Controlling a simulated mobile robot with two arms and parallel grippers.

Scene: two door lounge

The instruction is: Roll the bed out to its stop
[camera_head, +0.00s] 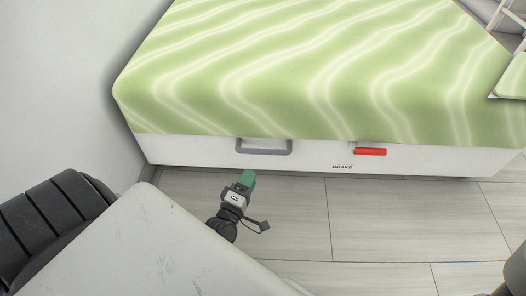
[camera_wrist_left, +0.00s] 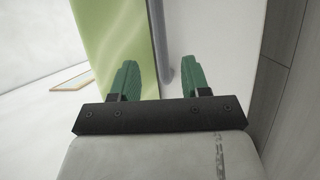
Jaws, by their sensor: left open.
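The bed (camera_head: 320,65) has a green cover with pale wavy stripes and a white front panel (camera_head: 200,152). A grey bar handle (camera_head: 264,150) sits on the panel, and a red lever (camera_head: 370,152) sits to its right near the word BRAKE. My left gripper (camera_head: 247,179) is just in front of the panel, a little below and left of the handle in the head view. In the left wrist view its green fingers (camera_wrist_left: 160,80) are apart with nothing held between them. The grey handle (camera_wrist_left: 164,50) shows beyond the fingers there. My right gripper is not in view.
A white wall (camera_head: 60,80) stands close on the left of the bed. Grey plank floor (camera_head: 390,215) lies clear in front of the panel. A white-framed item with a green pad (camera_head: 512,80) stands at the right edge.

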